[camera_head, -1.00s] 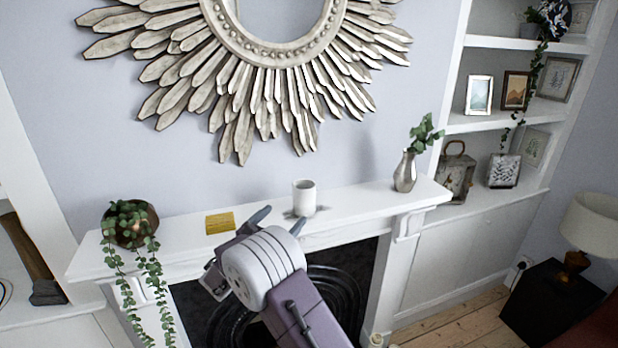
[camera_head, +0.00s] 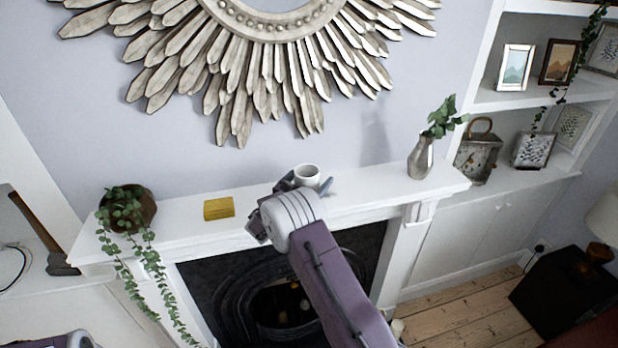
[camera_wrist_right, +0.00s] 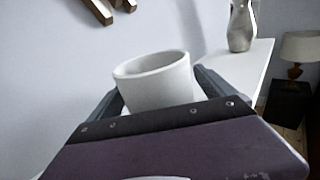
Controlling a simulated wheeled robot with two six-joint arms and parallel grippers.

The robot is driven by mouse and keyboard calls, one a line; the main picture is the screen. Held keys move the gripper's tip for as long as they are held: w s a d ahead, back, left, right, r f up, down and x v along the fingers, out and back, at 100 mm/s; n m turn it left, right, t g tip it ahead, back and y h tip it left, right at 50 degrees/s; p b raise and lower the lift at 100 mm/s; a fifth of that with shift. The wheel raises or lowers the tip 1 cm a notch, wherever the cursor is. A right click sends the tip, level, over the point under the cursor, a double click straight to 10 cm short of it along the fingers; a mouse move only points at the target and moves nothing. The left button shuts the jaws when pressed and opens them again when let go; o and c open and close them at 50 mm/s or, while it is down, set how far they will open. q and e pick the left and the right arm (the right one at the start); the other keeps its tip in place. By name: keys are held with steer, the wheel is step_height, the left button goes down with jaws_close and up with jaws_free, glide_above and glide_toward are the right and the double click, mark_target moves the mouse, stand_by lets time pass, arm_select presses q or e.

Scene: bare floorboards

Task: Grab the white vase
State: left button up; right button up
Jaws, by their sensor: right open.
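The white vase (camera_head: 307,174) is a small plain cylinder standing on the mantelpiece (camera_head: 365,196); its lower part is hidden behind my gripper. My right gripper (camera_head: 305,186) is at the vase, with one finger on each side of it. In the right wrist view the white vase (camera_wrist_right: 155,82) stands upright between the two open fingers of the right gripper (camera_wrist_right: 158,95). I cannot tell whether either finger touches it. A small part of my left arm shows at the lower left of the head view; its gripper is out of frame.
A yellow block (camera_head: 218,208) and a trailing plant in a brown pot (camera_head: 135,207) stand to the left on the mantelpiece. A silver vase with leaves (camera_head: 421,158) stands to the right. A sunburst mirror (camera_head: 250,60) hangs above. The dark fireplace (camera_head: 230,290) is below.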

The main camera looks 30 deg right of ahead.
steer(key=shift+w+d+r, duration=0.15)
steer(key=shift+d+r, duration=0.1)
steer(key=shift+r, duration=0.05)
steer(key=shift+a, duration=0.25)
steer(key=shift+d+f, duration=0.15)
steer(key=shift+d, duration=0.2)
steer(key=c, duration=1.8)
arm_select(q)
steer(key=shift+s+a+r, duration=0.25)
steer(key=shift+a+r, duration=0.1)
steer(key=shift+a, duration=0.1)
arm_select(e)
steer(key=shift+a, duration=0.15)
arm_select(q)
steer(key=shift+f, duration=0.1)
arm_select(e)
steer(key=shift+r, duration=0.25)
